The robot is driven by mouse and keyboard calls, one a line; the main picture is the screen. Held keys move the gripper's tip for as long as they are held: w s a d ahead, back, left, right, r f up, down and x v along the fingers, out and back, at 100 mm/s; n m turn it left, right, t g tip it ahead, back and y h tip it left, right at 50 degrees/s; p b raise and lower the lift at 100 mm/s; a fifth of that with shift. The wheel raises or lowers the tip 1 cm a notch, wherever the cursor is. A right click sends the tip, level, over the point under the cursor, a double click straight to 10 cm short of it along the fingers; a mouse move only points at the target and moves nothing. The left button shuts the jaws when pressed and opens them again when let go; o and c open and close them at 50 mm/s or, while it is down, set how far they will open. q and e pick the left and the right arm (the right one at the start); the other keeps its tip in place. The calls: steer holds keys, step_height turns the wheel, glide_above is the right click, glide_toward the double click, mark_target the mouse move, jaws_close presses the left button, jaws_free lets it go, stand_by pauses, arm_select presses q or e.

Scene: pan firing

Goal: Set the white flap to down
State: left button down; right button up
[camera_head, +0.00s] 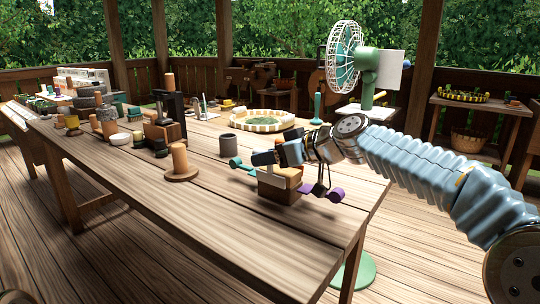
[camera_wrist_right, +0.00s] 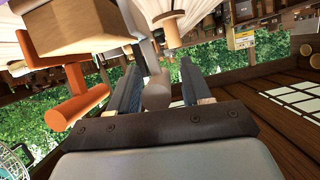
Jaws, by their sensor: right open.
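A wooden block (camera_head: 280,190) with coloured levers stands near the right end of the long table, and its wooden body shows in the wrist view (camera_wrist_right: 70,25). An orange lever (camera_wrist_right: 75,105) sticks out of it there. A pale grey-white lever (camera_wrist_right: 156,92), which looks like the white flap, lies between the two fingers of my right gripper (camera_wrist_right: 158,85). The fingers stand apart on either side of it, and I cannot tell whether they touch it. My left gripper is not in view.
A grey cup (camera_head: 228,145), a wooden peg on a disc (camera_head: 180,162) and a round tray (camera_head: 257,121) stand nearby. The table's front part is clear.

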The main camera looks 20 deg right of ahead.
jaws_close()
stand_by(0.3)
